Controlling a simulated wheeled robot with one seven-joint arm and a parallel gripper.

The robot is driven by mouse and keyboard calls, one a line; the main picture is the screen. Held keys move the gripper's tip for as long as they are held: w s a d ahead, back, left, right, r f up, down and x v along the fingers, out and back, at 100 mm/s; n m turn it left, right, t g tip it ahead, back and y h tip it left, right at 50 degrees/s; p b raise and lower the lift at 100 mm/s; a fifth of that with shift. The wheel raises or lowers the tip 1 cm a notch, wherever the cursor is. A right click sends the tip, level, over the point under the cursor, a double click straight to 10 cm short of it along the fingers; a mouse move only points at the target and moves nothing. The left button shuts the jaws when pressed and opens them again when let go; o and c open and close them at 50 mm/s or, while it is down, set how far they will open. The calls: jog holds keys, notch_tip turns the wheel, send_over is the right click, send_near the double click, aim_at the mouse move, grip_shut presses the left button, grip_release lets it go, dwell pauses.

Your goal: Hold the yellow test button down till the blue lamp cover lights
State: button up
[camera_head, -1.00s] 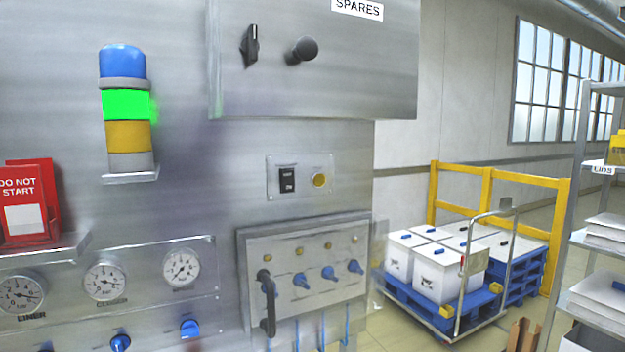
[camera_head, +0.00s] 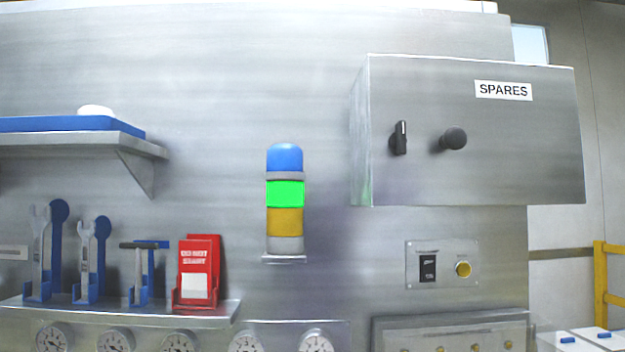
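The yellow test button (camera_head: 463,269) sits on a small steel plate (camera_head: 412,277) below the spares cabinet, right of a black rocker switch (camera_head: 428,268). Nothing touches the button. The lamp stack (camera_head: 285,244) stands on a small bracket left of the cabinet. Its blue lamp cover (camera_head: 285,158) on top looks unlit, a plain blue. The green section (camera_head: 285,194) below it glows brightly. The amber section (camera_head: 285,221) looks unlit. My gripper is not in view.
The spares cabinet (camera_head: 480,185) juts out above the button plate. A lower shelf (camera_head: 120,318) at left holds wrenches, a hammer and red tags (camera_head: 197,265). Gauges (camera_head: 245,343) line the bottom. An upper shelf (camera_head: 60,143) carries a blue tray (camera_head: 60,124).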

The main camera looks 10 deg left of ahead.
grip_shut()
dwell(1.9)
